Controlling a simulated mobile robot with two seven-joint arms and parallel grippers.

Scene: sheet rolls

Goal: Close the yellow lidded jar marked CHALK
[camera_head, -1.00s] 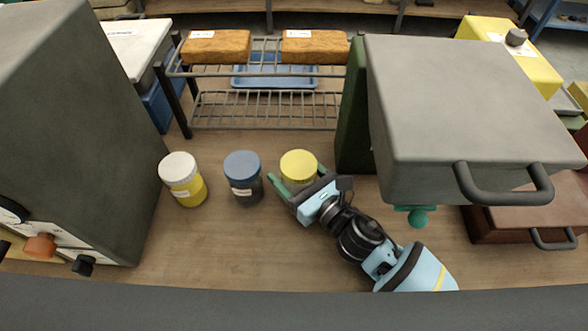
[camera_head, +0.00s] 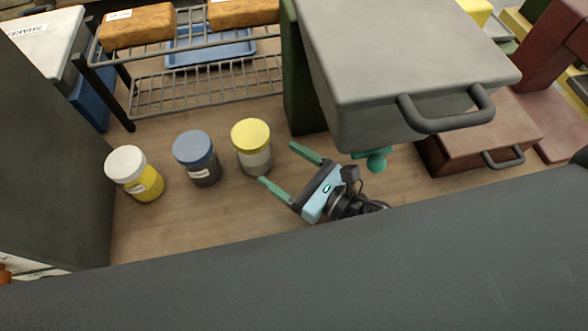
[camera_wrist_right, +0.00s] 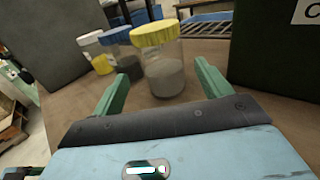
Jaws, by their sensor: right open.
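The yellow-lidded jar (camera_head: 252,148) stands upright on the bench, at the right end of a row of jars. Its yellow lid (camera_head: 250,133) sits on top of the clear body with grey contents; I cannot tell how tightly it is on. No CHALK marking is readable on it. My right gripper (camera_head: 280,165) is open and empty, just right of the jar and apart from it, fingers pointing towards it. In the right wrist view the jar (camera_wrist_right: 164,65) stands ahead between the two green fingers. My left gripper is not in view.
A blue-lidded jar (camera_head: 197,157) and a white-lidded jar with yellow contents (camera_head: 135,172) stand left of it. A wire rack (camera_head: 205,86) is behind. A grey box with a handle (camera_head: 400,70) overhangs at the right. Bare bench lies in front of the jars.

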